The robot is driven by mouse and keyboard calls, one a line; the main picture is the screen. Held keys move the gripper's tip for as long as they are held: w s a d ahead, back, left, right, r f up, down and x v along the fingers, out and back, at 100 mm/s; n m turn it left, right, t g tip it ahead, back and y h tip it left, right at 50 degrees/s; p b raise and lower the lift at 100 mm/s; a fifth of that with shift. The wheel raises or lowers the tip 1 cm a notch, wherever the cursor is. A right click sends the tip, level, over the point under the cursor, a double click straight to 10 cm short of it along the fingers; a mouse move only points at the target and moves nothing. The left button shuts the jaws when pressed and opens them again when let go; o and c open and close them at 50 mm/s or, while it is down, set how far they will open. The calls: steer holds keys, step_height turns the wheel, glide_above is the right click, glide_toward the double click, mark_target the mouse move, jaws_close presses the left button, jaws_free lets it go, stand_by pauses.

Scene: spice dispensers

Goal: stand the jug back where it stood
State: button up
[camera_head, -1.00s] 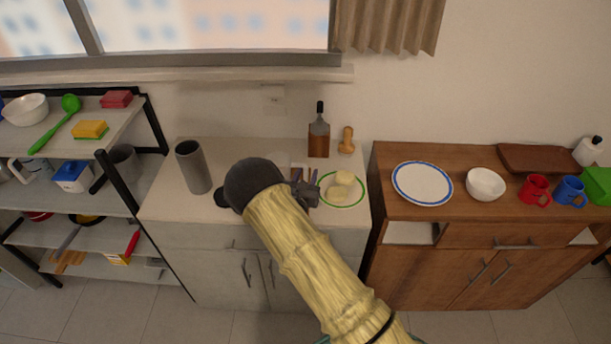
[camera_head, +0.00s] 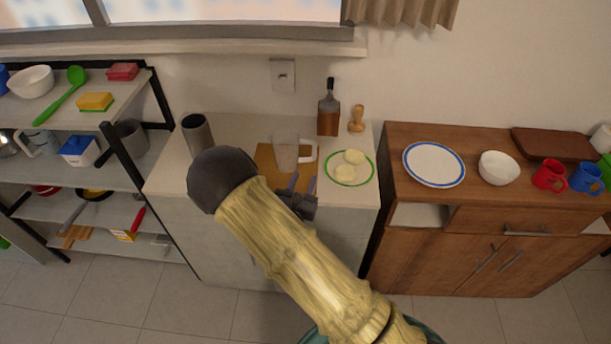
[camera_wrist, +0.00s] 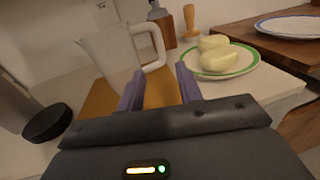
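The jug (camera_head: 285,152) is clear and see-through with a whitish handle on its right side. It stands upright on a tan board (camera_head: 266,162) on the white counter. In the wrist view the jug (camera_wrist: 112,58) is just beyond my fingers, with its handle toward the right. My gripper (camera_head: 302,182) is in front of the jug at the counter's near side. In the wrist view my gripper (camera_wrist: 160,88) has its two purple fingers apart with nothing between them. The fingertips appear close to the jug but not closed on it.
A green-rimmed plate (camera_head: 349,182) with pale round pieces is right of the jug. A grey cylinder (camera_head: 198,134) stands at the left. A brown cabinet (camera_head: 395,160) is at the right.

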steer(key=shift+s, duration=0.15)
stand_by(0.5)
steer(key=d+m+h, duration=0.1)
steer(key=d, duration=0.1)
steer(key=d+r+m+g+h, duration=0.1)
steer(key=d, duration=0.1)
steer(key=d+r+m+g+h, duration=0.1)
steer(key=d+h, duration=0.1)
steer(key=shift+s+d+m, duration=0.15)
steer(key=shift+m, duration=0.25)
steer(key=s+d+r+m+g+h, duration=0.3)
steer(key=s+d+m+g, duration=0.95)
steer(key=d, duration=0.35)
steer(key=s+a+r+m+y, duration=0.4)
steer(key=m+y, duration=0.7)
steer(key=m, duration=0.6)
steer(key=s+r, duration=0.1)
steer(key=s, duration=0.1)
steer(key=shift+s+r, duration=0.3)
steer(key=shift+r, duration=0.1)
